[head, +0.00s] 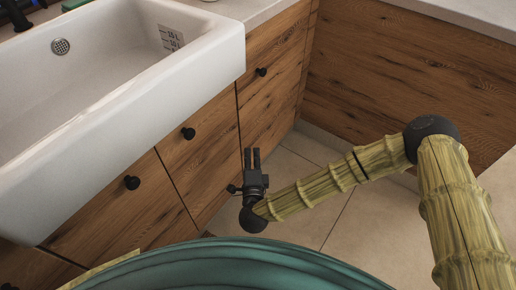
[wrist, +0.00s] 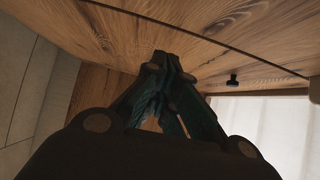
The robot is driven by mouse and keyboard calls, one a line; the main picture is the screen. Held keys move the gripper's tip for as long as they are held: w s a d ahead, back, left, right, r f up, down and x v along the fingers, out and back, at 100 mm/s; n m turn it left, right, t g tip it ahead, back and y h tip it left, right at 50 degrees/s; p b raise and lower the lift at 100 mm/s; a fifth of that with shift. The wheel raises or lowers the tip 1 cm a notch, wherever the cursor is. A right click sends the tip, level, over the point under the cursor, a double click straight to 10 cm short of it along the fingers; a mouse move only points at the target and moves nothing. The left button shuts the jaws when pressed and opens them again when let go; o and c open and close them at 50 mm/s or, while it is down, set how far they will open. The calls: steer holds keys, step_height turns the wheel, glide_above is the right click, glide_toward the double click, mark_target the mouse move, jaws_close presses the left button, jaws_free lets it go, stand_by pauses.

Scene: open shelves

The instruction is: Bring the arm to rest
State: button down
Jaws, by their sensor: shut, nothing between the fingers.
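My gripper (head: 252,155) is in the middle of the head view, at the end of my bent arm. It is low in front of the wooden cabinet doors, with its fingers pointing toward the cabinet. In the wrist view my gripper (wrist: 162,65) fills the centre, its dark fingers brought together at the tips. It is shut and holds nothing. I cannot tell from these views how far the fingertips are from the wood.
Wooden cabinet fronts (head: 200,150) with black knobs (head: 188,133) run below a white sink (head: 120,75). Another wooden cabinet side (head: 400,65) stands at the right. Tiled floor (head: 305,222) is clear beneath my arm. A black knob (wrist: 232,80) also shows in the wrist view.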

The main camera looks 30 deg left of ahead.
steer(key=s+a, duration=0.3)
steer(key=s, duration=0.2)
steer(key=shift+s+p, duration=0.3)
steer(key=s+d+f+n+g+h, duration=0.15)
steer(key=d+f+n+g, duration=0.25)
steer(key=d+f, duration=0.4)
steer(key=s+d+f+n+g, duration=0.35)
steer(key=d+f, duration=0.25)
steer(key=d, duration=0.3)
steer(key=s+d+f+n+g+h, duration=0.1)
steer(key=s+d+g+h, duration=0.2)
steer(key=d, duration=0.8)
steer(key=s+d+f+n+g+h, duration=0.15)
steer(key=s+d, duration=0.45)
steer(key=d, duration=0.6)
steer(key=s+d+n+g+h, duration=0.2)
steer(key=s+d+g, duration=0.15)
steer(key=d, duration=0.75)
step_height(320, 180, up, 23)
steer(key=s+d+p, duration=0.2)
steer(key=p, duration=1.9)
steer(key=shift+s+d+f+h+p, duration=0.15)
steer(key=shift+d+h+p, duration=0.15)
steer(key=shift+h, duration=0.1)
